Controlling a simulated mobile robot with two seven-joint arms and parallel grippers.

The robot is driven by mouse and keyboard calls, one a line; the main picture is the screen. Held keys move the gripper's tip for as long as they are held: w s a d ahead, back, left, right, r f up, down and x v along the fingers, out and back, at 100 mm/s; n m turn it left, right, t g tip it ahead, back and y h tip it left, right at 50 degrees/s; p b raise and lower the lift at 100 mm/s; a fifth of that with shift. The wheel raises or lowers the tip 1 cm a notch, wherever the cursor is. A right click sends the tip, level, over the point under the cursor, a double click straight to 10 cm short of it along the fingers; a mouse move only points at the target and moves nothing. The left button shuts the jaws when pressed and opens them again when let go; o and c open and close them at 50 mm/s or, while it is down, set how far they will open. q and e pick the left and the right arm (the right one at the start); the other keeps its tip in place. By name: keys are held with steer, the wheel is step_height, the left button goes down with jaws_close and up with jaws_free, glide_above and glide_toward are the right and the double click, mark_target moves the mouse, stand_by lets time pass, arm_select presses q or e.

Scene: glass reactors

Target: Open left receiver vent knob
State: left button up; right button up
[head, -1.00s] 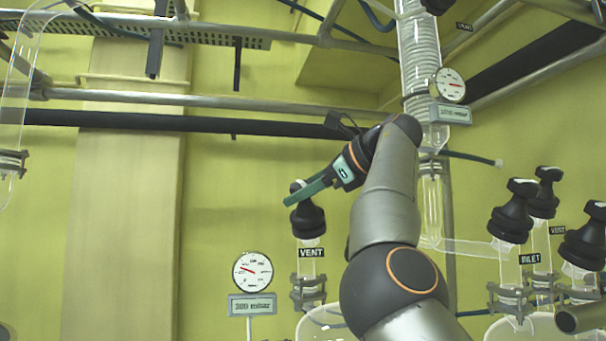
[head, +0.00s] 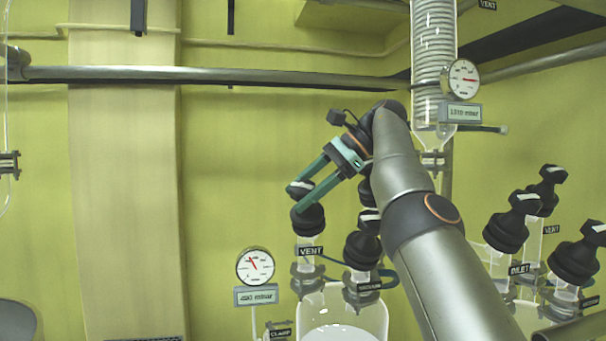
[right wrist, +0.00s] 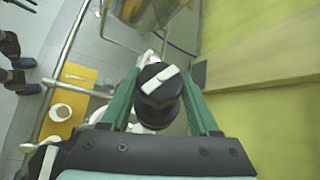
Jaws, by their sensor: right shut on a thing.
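The left receiver vent knob (head: 308,219) is a black knob with a white bar on top, on the glass neck above the VENT label (head: 311,251). My right gripper (head: 298,198) reaches it from the upper right, with its green fingers on either side of the knob's top. In the right wrist view the knob (right wrist: 160,92) sits between the two fingers (right wrist: 160,100), its white bar slanting. The gripper is shut on the knob. My left gripper is not in view.
Another black knob (head: 362,248) stands close to the right, partly behind my right arm. A dial gauge (head: 255,266) is at left of the vent neck. More black-knobbed valves (head: 507,232) are at the right. A horizontal pipe (head: 220,74) crosses above. The wall at left is clear.

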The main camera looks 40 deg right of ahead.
steer(key=shift+f+g, duration=0.1)
steer(key=shift+g, duration=0.2)
steer(key=o, duration=1.4)
